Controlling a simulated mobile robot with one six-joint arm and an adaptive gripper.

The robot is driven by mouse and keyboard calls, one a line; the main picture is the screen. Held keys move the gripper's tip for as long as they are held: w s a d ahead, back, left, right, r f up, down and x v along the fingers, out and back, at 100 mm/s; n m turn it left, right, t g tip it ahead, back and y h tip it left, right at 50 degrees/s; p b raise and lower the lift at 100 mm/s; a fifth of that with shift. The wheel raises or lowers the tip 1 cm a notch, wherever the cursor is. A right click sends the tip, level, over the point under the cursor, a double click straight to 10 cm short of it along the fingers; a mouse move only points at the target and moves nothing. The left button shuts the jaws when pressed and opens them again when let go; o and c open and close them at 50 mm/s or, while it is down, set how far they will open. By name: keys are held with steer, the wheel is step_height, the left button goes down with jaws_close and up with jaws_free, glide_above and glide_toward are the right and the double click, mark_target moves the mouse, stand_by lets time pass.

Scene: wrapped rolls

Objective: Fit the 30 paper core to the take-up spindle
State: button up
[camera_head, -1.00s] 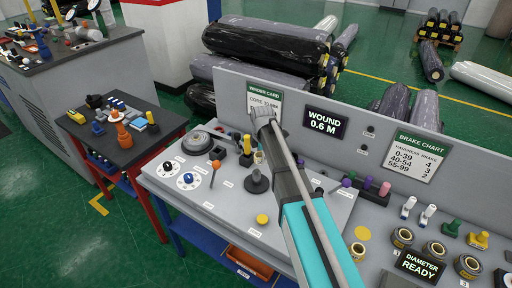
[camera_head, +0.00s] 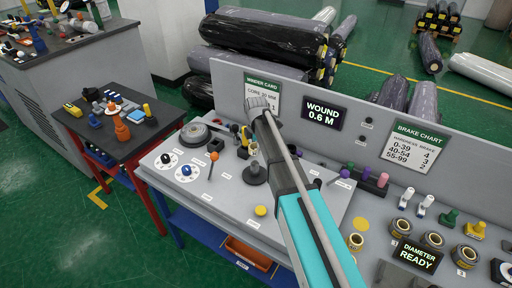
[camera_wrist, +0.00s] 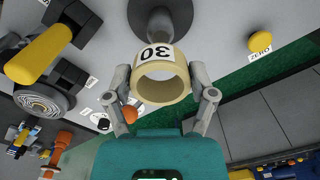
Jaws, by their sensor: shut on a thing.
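The paper core (camera_wrist: 176,88), a tan ring marked 30, is between the two fingers of my gripper (camera_wrist: 162,80) in the wrist view. The gripper is shut on it. The dark grey take-up spindle (camera_wrist: 158,22) stands directly beyond the core, its round base showing. No post shows inside the core's open bore. In the head view the spindle (camera_head: 256,174) stands on the grey panel, with the small tan core (camera_head: 253,149) at its upper end. I cannot tell whether they touch. My gripper's fingers are hard to make out there.
A yellow ZERO button (camera_wrist: 260,42) lies right of the spindle. A yellow-handled black fixture (camera_wrist: 40,52) and an orange-balled lever (camera_wrist: 130,114) are close by. Several tan-and-black cores (camera_head: 432,240) stand at the panel's right. Wrapped rolls (camera_head: 262,45) lie behind the upright board (camera_head: 228,80).

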steer(key=b, duration=0.4)
glide_above(256, 170)
steer(key=w, duration=0.2)
steer(key=shift+f, duration=2.25)
steer(key=shift+f+b, duration=4.35)
stand_by(0.4)
steer(key=o, duration=1)
